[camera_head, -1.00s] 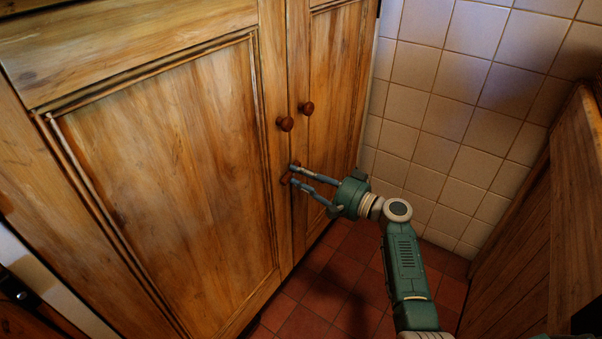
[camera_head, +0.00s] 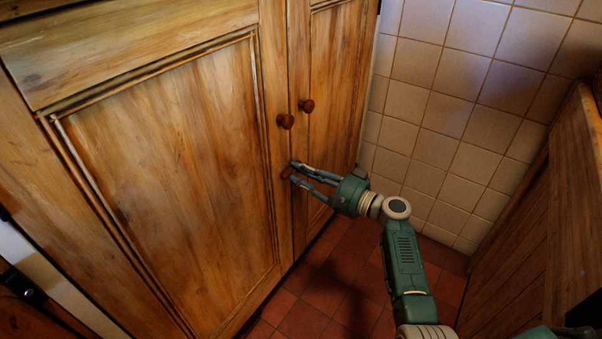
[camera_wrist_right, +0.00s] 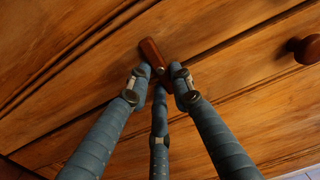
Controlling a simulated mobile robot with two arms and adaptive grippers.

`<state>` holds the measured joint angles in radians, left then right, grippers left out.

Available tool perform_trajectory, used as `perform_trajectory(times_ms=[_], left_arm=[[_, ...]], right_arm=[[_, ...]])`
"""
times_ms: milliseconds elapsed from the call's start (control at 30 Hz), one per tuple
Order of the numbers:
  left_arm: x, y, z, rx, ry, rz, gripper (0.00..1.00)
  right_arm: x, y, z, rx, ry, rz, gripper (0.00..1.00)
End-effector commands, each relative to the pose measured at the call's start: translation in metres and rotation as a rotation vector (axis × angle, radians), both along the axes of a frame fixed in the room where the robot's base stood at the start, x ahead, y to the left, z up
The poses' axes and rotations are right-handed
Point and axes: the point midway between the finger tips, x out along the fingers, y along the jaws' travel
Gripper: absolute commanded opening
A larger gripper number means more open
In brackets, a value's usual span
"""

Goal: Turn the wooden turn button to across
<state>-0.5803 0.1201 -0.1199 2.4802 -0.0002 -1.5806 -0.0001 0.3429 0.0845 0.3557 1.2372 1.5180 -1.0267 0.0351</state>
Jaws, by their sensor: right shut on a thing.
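The wooden turn button (camera_wrist_right: 152,54) is a small red-brown bar with a screw at its middle. In the wrist view it lies at an angle to the door's grooves, and its lower end is partly hidden between my fingers. In the head view a bit of it (camera_head: 287,172) shows at the fingertips, below the knobs. My right gripper (camera_head: 292,171) is shut on the turn button, and its fingers also show around it in the wrist view (camera_wrist_right: 162,84). My left gripper is not in view.
Two round wooden knobs (camera_head: 286,122) (camera_head: 307,106) stick out of the cupboard doors (camera_head: 170,150) above the button. A tiled wall (camera_head: 450,110) stands at the right, with a wooden panel (camera_head: 530,220) nearer. The red tiled floor (camera_head: 330,280) is clear below.

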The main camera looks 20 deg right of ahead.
Motion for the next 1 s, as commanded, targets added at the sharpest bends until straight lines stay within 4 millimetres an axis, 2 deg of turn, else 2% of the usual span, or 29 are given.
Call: perform_trajectory(times_ms=[33, 67, 133, 167, 433, 567, 1000], left_arm=[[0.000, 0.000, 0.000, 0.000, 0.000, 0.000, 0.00], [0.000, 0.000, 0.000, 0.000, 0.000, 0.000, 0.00], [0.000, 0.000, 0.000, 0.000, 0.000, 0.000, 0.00], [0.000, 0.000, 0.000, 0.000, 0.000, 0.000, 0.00], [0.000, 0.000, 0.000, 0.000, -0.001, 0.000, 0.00], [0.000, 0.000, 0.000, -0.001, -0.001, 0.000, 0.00], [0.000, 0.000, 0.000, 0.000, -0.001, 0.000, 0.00]], right_arm=[[0.001, -0.002, 0.000, 0.002, 0.000, -0.004, 0.00], [0.001, -0.002, 0.000, 0.002, 0.000, -0.004, 0.23], [0.001, -0.002, 0.000, 0.002, 0.000, -0.004, 0.37], [0.001, -0.001, 0.000, 0.001, 0.000, -0.004, 0.41], [0.000, -0.001, 0.000, 0.000, 0.000, -0.002, 0.41], [-0.006, -0.006, -0.001, -0.001, 0.001, -0.003, 0.41], [-0.074, -0.059, -0.001, -0.002, 0.001, -0.004, 0.41]])
